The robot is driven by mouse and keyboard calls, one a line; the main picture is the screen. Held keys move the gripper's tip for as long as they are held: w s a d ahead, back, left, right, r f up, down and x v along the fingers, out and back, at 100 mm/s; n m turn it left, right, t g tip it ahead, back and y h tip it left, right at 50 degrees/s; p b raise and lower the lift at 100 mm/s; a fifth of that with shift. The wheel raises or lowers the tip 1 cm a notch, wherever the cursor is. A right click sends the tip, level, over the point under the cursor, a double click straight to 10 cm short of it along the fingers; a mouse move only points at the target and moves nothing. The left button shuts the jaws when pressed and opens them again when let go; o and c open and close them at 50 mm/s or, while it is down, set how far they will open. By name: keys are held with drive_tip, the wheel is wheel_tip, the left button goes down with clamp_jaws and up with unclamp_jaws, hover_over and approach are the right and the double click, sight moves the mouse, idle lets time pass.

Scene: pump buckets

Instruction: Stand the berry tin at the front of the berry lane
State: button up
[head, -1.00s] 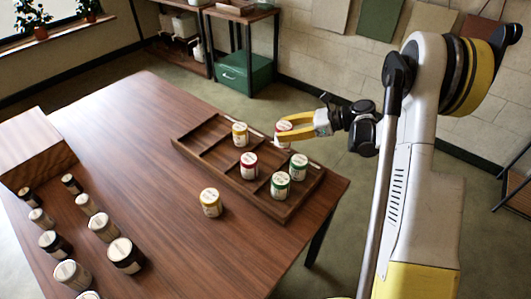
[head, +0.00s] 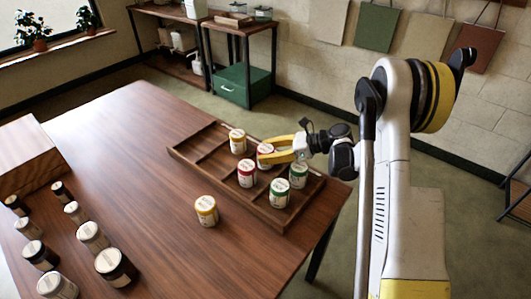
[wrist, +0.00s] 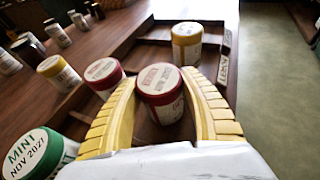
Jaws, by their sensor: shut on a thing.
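My gripper (head: 266,158) is shut on a red-banded, white-lidded tin (wrist: 160,85), which I take for the berry tin; it also shows in the head view (head: 264,150). The tin is upright, between both yellow fingers, in or just over the red lane of the wooden tray (head: 190,161). I cannot tell whether its base touches the tray floor. Another red tin (head: 246,173) stands in the same lane, close by on the table-middle side; it shows left of my gripper in the wrist view (wrist: 103,73).
A yellow tin (head: 237,141) stands in the neighbouring lane. Two green tins (head: 298,174) and (head: 280,193) stand on the other side. A loose yellow tin (head: 206,211) stands on the table before the tray. Several dark and pale jars (head: 92,236) and a wooden block (head: 27,158) are at left.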

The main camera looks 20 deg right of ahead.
drive_tip(key=o, duration=1.2)
drive_tip(key=shift+f, duration=0.1)
drive_tip(key=shift+o, duration=0.2)
